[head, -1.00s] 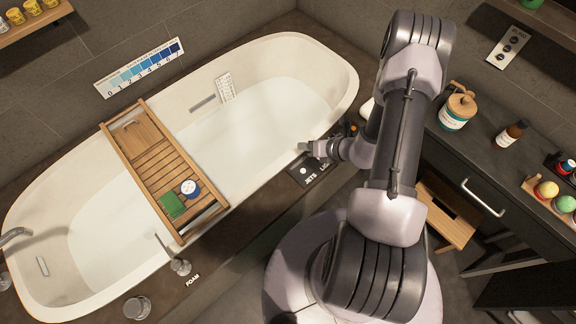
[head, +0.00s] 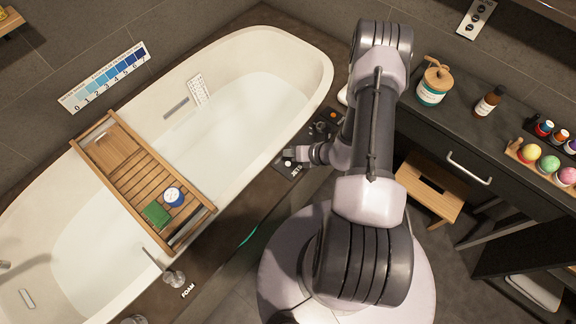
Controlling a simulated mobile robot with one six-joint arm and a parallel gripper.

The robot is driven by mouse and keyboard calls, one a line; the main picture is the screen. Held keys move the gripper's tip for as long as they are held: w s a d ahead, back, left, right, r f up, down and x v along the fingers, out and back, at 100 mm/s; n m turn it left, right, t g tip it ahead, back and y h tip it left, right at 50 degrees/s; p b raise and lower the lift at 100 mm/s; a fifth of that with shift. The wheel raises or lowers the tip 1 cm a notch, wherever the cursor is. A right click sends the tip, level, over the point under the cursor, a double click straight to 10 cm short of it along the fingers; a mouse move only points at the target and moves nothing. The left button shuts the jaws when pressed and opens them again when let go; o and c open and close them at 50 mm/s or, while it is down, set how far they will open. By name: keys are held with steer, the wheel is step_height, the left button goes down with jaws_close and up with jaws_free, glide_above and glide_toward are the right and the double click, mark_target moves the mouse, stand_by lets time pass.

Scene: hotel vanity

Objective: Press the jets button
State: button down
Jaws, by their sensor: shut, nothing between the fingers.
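The jets panel (head: 285,172) is a small dark plate on the dark ledge along the tub's near side, with white JETS lettering at its right. My gripper (head: 287,154) is shut and empty at the upper edge of this plate, close to the tub rim. It hides part of the plate, and I cannot tell whether it touches the button. The bathtub (head: 312,60) is white and oval and holds water.
Another dark control plate (head: 326,122) with an orange spot is just beyond my wrist. A wooden bath tray (head: 110,150) spans the tub with a green block (head: 156,213) and a blue-white jar (head: 173,196). A dark vanity (head: 440,150) stands right, above a wooden stool (head: 428,190).

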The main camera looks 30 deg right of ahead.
mark_target(290, 165)
steer(key=shift+f+b, duration=1.5)
steer(key=shift+f, duration=0.85)
steer(key=shift+f+b, duration=0.4)
steer(key=shift+f+b, duration=0.3)
steer(key=shift+f, duration=0.1)
stand_by(0.4)
steer(key=shift+r, duration=0.15)
steer(key=shift+r+p, duration=0.6)
steer(key=shift+r, duration=0.05)
step_height(290, 165, up, 5)
steer(key=p, duration=0.4)
steer(key=shift+r, duration=0.1)
